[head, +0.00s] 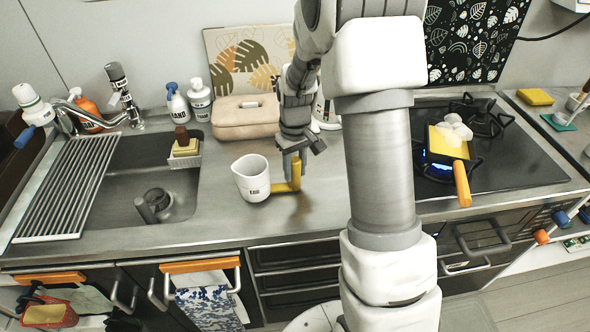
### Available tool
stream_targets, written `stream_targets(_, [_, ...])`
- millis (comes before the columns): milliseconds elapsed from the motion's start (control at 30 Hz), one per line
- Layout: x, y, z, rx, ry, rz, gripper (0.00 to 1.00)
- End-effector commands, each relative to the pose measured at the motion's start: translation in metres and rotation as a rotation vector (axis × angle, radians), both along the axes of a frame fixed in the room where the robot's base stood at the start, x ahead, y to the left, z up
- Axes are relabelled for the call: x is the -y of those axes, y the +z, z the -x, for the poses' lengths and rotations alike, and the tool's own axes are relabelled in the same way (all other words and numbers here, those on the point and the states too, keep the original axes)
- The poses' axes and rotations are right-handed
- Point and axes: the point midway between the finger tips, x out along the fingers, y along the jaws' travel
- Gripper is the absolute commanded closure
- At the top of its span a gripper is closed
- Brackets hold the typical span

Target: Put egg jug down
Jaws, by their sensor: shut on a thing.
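The egg jug (253,181) is a white cup with the word EGG on its side and a yellow handle (287,187) at its right. It is upright at the steel counter, between the sink and the stove. I cannot tell whether its base touches the counter. My gripper (293,172) points down at the right of the jug and is shut on the yellow handle. The fingertips are partly hidden by the handle and the gripper body.
The sink (140,205) with a drying rack (72,188) is at the left. A beige case (245,118) stands behind the jug. At the right, a yellow pan (446,142) with white pieces sits over a blue flame. Counter (228,222) in front of the jug is clear.

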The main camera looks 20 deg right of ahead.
Motion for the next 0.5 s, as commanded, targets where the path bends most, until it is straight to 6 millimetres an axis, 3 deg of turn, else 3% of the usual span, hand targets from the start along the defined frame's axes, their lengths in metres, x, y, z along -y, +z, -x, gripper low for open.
stream_targets(367, [0.0002, -0.0062, -0.0008, 0.003, 0.000, 0.000, 1.00])
stream_targets(400, [0.0003, -0.0058, -0.0007, 0.002, 0.000, 0.001, 0.60])
stream_targets(500, [0.0003, -0.0053, -0.0006, 0.002, 0.000, 0.001, 0.42])
